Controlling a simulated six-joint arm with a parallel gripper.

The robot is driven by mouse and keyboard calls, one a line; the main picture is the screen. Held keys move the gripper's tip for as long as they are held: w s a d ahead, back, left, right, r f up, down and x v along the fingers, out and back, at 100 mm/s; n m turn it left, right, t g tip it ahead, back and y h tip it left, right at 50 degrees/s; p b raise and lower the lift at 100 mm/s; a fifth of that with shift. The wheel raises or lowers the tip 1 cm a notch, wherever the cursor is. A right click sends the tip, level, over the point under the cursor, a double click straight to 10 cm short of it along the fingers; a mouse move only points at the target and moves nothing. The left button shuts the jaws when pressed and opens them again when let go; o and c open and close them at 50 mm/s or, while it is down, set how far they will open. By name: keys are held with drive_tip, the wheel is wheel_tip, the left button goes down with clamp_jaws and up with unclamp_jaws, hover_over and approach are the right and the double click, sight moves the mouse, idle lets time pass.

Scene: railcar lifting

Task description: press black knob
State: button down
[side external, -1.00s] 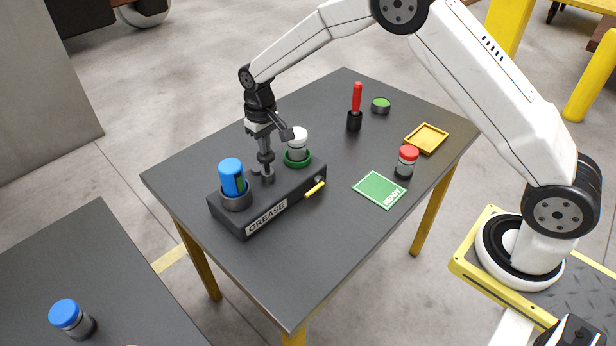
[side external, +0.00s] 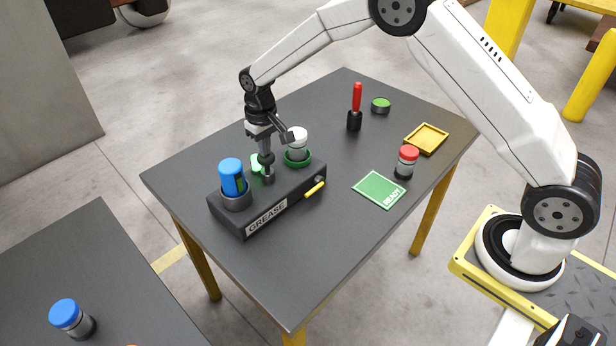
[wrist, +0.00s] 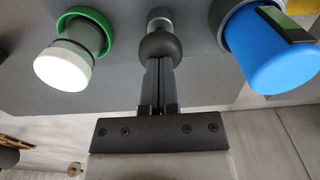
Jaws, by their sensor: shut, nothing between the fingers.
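The black knob (side external: 267,160) sits on a short grey post on the dark grease station (side external: 282,211), between its two holders. The knob also shows in the wrist view (wrist: 159,46). A pale green light (side external: 257,163) glows just behind the knob.
A blue-topped cylinder (side external: 231,177) stands in the left holder and a white-topped one (side external: 297,140) in the green-ringed holder. A yellow lever (side external: 315,187) projects in front. A red-handled tool (side external: 356,101), red-capped jar (side external: 406,161) and green READY card (side external: 380,189) are to the right.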

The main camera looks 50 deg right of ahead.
wheel_tip(320, 180, up, 12)
idle(0.5)
drive_tip(key=shift+r, duration=0.1)
idle(1.0)
drive_tip(key=s+d+f+t, duration=0.1)
drive_tip(key=s+d+f, duration=0.1)
drive_tip(key=s, duration=0.6)
drive_tip(key=s+d+f, duration=0.1)
drive_tip(key=s+d, duration=0.1)
drive_tip(key=s, duration=0.7)
drive_tip(key=s+d+f+t, duration=0.1)
drive_tip(key=s+d+f, duration=0.1)
drive_tip(key=s, duration=0.7)
drive_tip(key=shift+f+t, duration=0.3)
